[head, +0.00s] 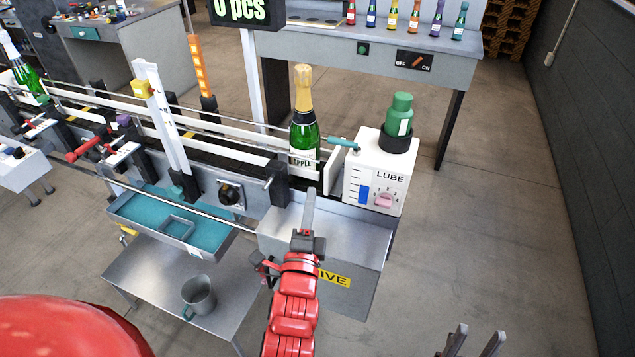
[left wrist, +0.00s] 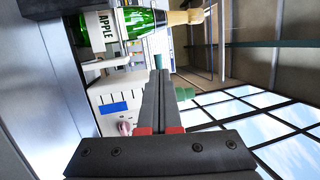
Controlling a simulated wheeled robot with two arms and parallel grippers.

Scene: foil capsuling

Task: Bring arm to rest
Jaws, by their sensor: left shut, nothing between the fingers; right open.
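My left gripper (head: 308,212), on the red arm, is shut and empty in front of the conveyor's end, above the grey metal bin. Its closed fingers (left wrist: 158,100) also show in the left wrist view. My right gripper (head: 470,342) shows only its two fingertips at the bottom right edge of the head view; they are apart and empty. A green bottle (head: 305,135) with a gold foil top stands upright on the conveyor's end, beyond my left gripper and apart from it. It also shows in the left wrist view (left wrist: 140,24), lying sideways in that picture.
The white LUBE box (head: 378,185) with a green bottle (head: 399,115) on top stands right of the conveyor's end. The grey bin (head: 335,250) and a teal tray (head: 130,212) are at the front. A metal mug (head: 198,294) stands on the low table. Floor at right is clear.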

